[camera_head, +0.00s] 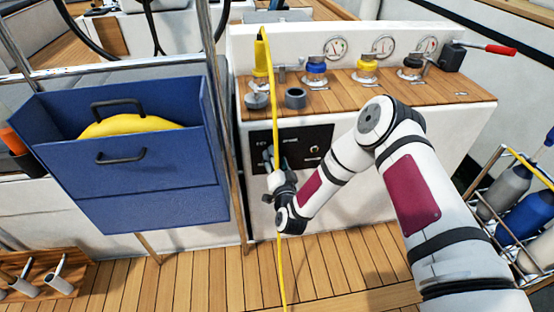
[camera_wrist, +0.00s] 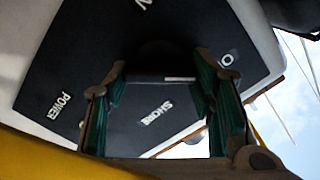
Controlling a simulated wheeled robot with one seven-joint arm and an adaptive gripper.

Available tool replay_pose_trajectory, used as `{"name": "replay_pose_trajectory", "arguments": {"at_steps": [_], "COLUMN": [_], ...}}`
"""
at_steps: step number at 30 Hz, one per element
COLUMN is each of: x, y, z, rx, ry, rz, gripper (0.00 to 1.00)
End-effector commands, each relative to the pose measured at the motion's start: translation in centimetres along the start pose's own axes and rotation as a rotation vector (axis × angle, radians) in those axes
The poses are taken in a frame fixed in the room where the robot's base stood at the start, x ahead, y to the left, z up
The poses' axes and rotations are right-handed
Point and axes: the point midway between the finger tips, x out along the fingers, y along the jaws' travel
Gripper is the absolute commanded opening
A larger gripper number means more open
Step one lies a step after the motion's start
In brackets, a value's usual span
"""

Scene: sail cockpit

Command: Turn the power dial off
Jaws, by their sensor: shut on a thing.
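A black control panel (camera_head: 318,138) with white lettering is on the white cockpit front, below the wooden shelf. It fills much of the wrist view (camera_wrist: 60,60), where the labels POWER and SHORE show. My gripper (camera_head: 272,160) is at the panel's left part, its fingers pointing at the panel. In the wrist view my gripper (camera_wrist: 160,85) has a green-padded finger on each side of a dark, rounded dial (camera_wrist: 164,50). The fingers are shut on this dial. Its pointer and exact setting are too dark to read. In the head view my gripper hides the dial.
A yellow rope (camera_head: 273,90) hangs in front of the panel, close by my gripper. A blue bin (camera_head: 150,205) stands to the left. Winches and gauges (camera_head: 383,45) are on the shelf above. A bottle rack (camera_head: 500,225) stands to the right.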

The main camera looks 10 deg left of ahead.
Motion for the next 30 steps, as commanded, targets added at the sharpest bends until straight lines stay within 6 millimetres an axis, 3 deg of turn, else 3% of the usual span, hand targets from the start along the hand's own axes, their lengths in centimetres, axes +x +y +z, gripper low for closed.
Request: {"name": "replay_pose_trajectory", "arguments": {"at_steps": [2,3,5,17,22,30], "x": [-0.1,-0.1,-0.1,-0.5,-2.8,-8.3], "y": [0.1,0.1,0.1,0.1,0.1,0.1], "z": [0.2,0.2,0.1,0.1,0.1,0.2], "rx": [0.000,0.001,0.001,0.001,0.001,0.002], "ry": [-0.004,-0.004,-0.004,-0.003,-0.005,-0.007], "rz": [0.003,0.003,0.002,0.001,0.002,0.002], "gripper": [0.22,0.56,0.70,0.70,0.70,0.70]}}
